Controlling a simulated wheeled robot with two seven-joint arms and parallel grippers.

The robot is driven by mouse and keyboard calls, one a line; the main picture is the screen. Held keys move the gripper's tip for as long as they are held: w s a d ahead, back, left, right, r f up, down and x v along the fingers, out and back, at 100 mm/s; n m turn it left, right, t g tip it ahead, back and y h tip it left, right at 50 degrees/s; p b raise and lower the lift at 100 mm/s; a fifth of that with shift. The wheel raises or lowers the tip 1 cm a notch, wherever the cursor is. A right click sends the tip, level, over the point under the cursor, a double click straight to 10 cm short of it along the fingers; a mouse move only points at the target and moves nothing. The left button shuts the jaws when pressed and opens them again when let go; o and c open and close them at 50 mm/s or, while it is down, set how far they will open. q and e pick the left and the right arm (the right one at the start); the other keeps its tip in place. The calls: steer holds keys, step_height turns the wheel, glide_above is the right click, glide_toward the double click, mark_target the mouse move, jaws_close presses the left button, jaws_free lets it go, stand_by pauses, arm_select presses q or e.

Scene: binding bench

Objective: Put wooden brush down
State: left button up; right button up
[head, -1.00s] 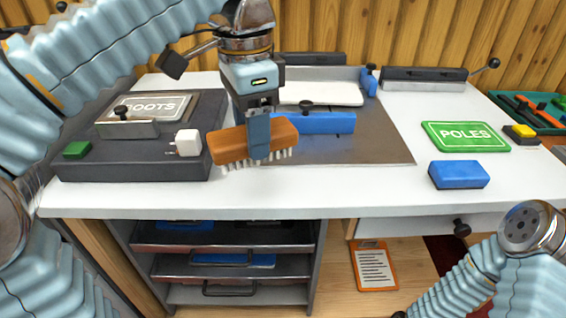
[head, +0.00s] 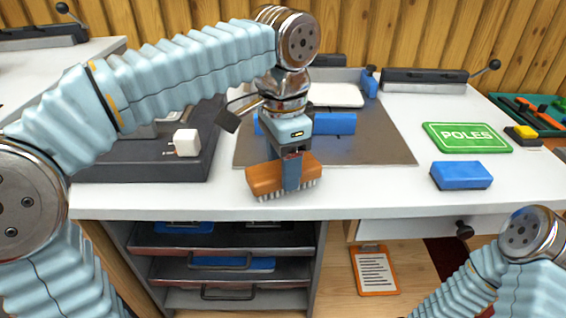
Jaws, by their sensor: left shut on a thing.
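The wooden brush (head: 268,180) has an orange-brown back and pale bristles facing down. My left gripper (head: 291,187) is shut on it, with a finger in front of its right half. The brush is at the front part of the white bench (head: 370,200), just before the grey metal plate (head: 390,150). I cannot tell whether the bristles touch the bench top. My right arm shows at the lower right, but its gripper is out of the picture.
A blue block (head: 461,175) and a green POLES sign (head: 467,137) lie on the right of the bench. A dark machine with a white block (head: 187,142) stands at left, partly behind my arm. White bench top is free between the brush and the blue block.

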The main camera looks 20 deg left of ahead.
arm_select(q)
steer(key=o, duration=0.9)
steer(key=shift+o, duration=0.2)
step_height(320, 180, up, 12)
steer(key=p, duration=0.2)
